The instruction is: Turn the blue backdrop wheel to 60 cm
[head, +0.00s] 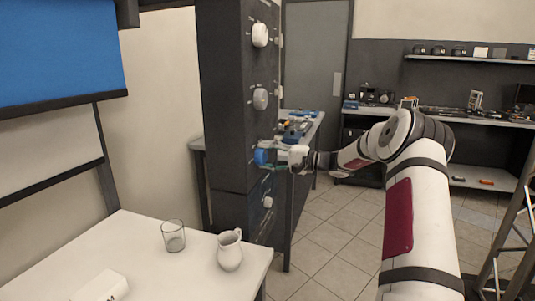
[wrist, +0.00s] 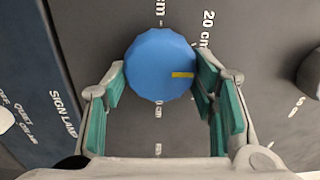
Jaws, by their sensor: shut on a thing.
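The blue backdrop wheel (wrist: 155,62) is on the dark panel, between the teal-padded fingers of my gripper (wrist: 164,88) in the wrist view. The fingers are shut on its sides. Its yellow mark (wrist: 183,75) points to the right of the picture. A "20 cm" label (wrist: 207,30) is printed up and right of the wheel; other scale labels above and below are too partial to read surely. In the head view the wheel (head: 261,156) shows at the column's side, with my gripper (head: 275,157) at it. The blue backdrop (head: 60,50) hangs at upper left.
The dark column (head: 228,100) also carries a white knob (head: 259,35), a grey knob (head: 260,98) and a lower knob (head: 267,202). A white table (head: 150,262) in front holds a glass (head: 173,238) and a white jug (head: 229,252). Tiled floor lies open right of the column.

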